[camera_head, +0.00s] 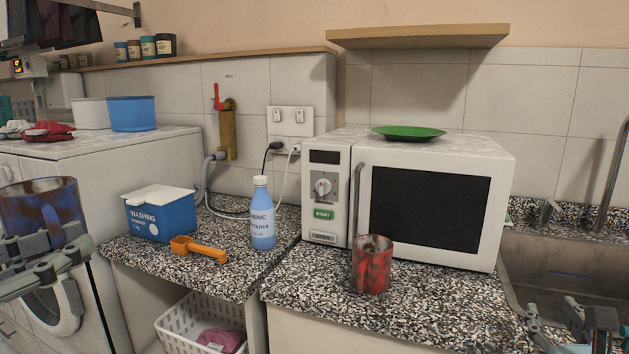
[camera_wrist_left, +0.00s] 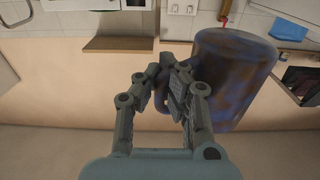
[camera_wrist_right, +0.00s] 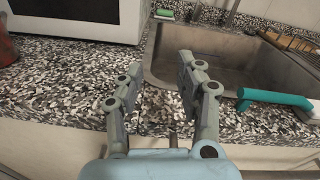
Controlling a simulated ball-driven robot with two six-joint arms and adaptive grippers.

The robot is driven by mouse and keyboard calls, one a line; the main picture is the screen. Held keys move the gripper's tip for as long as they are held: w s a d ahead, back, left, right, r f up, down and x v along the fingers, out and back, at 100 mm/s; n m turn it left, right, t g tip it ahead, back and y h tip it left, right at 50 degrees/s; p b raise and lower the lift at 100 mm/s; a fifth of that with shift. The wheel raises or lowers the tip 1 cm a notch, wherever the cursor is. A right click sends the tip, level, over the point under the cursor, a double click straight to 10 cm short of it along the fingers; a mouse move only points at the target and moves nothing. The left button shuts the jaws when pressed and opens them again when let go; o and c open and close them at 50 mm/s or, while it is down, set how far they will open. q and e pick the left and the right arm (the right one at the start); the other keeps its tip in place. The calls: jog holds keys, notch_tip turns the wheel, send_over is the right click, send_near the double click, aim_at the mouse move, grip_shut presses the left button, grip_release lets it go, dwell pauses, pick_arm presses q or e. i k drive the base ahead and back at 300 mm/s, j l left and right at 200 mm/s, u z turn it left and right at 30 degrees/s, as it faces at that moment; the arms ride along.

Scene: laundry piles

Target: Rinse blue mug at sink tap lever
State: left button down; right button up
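The blue mug (camera_head: 42,205), stained brown, is upright at the far left of the head view. It also shows large in the left wrist view (camera_wrist_left: 232,80). My left gripper (camera_head: 45,262) is at its side, with its fingers (camera_wrist_left: 170,88) closed where the handle appears to be; the handle is mostly hidden. The sink (camera_head: 570,285) is at the right, with a tall grey tap (camera_head: 613,175) and a short lever-like part (camera_head: 547,212) behind it. My right gripper (camera_wrist_right: 158,75) is open and empty in front of the sink's near-left corner.
A stained red mug (camera_head: 372,264) stands before the microwave (camera_head: 430,200). A blue softener bottle (camera_head: 262,215), washing powder box (camera_head: 160,212) and orange scoop (camera_head: 198,249) are on the speckled counter. A teal handle-like object (camera_wrist_right: 275,97) lies at the sink's front edge.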

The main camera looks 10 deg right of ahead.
aim_at(548, 202)
jog(key=i+l, duration=0.2)
jog(key=l, duration=0.15)
jog(key=i+l, duration=0.15)
jog(key=l, duration=0.2)
jog(key=i+l, duration=0.2)
jog(key=l, duration=0.15)
jog(key=i+l, duration=0.2)
jog(key=l, duration=0.15)
